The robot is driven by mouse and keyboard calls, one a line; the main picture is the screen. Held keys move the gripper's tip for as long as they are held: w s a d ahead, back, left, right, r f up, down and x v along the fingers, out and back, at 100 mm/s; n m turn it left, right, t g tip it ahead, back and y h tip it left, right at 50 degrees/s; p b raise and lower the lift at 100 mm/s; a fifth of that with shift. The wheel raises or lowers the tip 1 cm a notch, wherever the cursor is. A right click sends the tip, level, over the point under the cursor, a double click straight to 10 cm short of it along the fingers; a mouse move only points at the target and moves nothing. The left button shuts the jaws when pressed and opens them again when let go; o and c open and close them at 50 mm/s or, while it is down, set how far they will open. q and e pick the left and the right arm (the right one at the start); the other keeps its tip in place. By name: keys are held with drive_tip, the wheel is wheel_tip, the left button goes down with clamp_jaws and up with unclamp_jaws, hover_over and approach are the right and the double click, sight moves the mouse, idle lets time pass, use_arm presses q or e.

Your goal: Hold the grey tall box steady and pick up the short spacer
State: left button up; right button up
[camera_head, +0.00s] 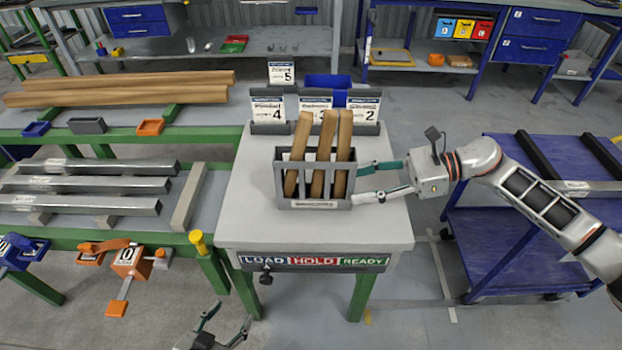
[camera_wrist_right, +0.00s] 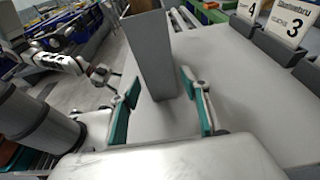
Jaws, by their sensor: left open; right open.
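The grey tall box (camera_head: 315,204) stands upright on the table, an open-topped frame holding three wooden spacers. The left spacer (camera_head: 298,155) leans; the middle spacer (camera_head: 323,155) and right spacer (camera_head: 343,155) stand close together. I cannot tell which is the short one. My right gripper (camera_head: 360,182) is open at the box's right side, one finger at the back and one at the front. In the right wrist view the box's grey side (camera_wrist_right: 152,55) rises between the teal fingers, with visible gaps. My left gripper (camera_head: 226,331) is open and empty below the table's front edge.
The white tabletop (camera_head: 245,215) is clear left and in front of the box. Numbered signs (camera_head: 315,106) and a blue bin (camera_head: 328,84) stand behind it. A green rack with metal bars (camera_head: 85,203) is at left, a blue cart (camera_head: 490,240) at right.

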sight(320, 192)
drive_tip(key=shift+a+p, duration=0.4)
drive_tip(key=shift+a, duration=0.3)
drive_tip(key=p+x, duration=0.2)
drive_tip(key=x, duration=0.2)
drive_tip(key=shift+a, duration=0.25)
drive_tip(key=a+b, duration=0.1)
drive_tip(key=a+f, duration=0.1)
drive_tip(key=shift+a+f+b, duration=0.3)
drive_tip(key=shift+a+b, duration=0.05)
drive_tip(key=shift+a, duration=0.55)
drive_tip(key=c, duration=0.7)
